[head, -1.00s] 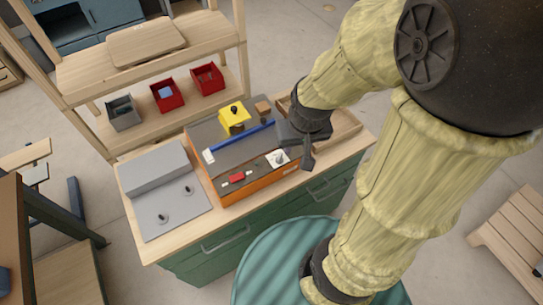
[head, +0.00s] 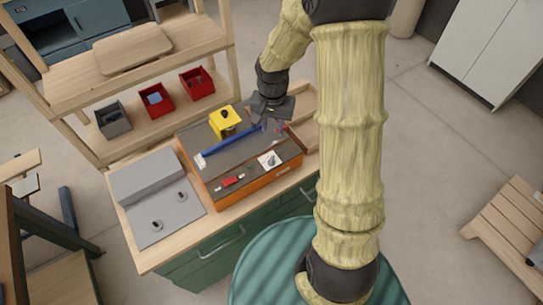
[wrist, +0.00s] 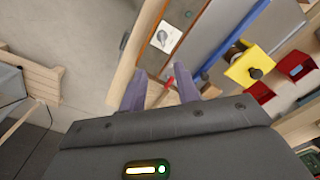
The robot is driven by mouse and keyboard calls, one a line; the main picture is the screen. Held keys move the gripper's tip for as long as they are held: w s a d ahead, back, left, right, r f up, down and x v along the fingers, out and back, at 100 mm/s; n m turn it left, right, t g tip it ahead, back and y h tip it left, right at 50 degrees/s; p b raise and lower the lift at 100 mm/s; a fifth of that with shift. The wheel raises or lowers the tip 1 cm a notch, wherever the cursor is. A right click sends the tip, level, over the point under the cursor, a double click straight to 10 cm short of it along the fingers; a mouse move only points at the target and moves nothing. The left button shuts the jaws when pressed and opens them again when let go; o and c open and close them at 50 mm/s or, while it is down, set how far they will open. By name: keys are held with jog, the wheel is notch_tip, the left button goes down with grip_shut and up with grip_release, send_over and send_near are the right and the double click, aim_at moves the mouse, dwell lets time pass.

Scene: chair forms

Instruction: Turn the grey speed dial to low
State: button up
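The grey speed dial (head: 269,160) sits on a white plate near the right front corner of the dark-topped, orange-sided machine (head: 258,181). In the wrist view the dial (wrist: 162,37) is at the top, beyond the fingertips. Its pointer direction and the marks are too small to read. My gripper (head: 272,129) is above the machine's right rear part, behind the dial and apart from it. In the wrist view my gripper (wrist: 160,72) shows two purple fingers spread apart with no object held; something red shows beyond them.
A blue bar (head: 231,141) lies across the machine top, with a yellow block (head: 223,119) behind it and a red switch (head: 231,180) in front. A wooden tray (head: 306,132) is at right. Red bins (head: 194,84) stand behind.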

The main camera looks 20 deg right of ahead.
aim_at(272, 159)
jog(key=shift+w+f+m, duration=0.3)
jog(key=shift+w+f, duration=0.15)
jog(key=shift+w, duration=0.05)
jog(key=shift+f, duration=0.1)
notch_tip(272, 159, down, 17)
jog(key=p, duration=0.3)
jog(key=shift+f+p, duration=0.15)
jog(key=shift+p, duration=0.25)
grip_shut()
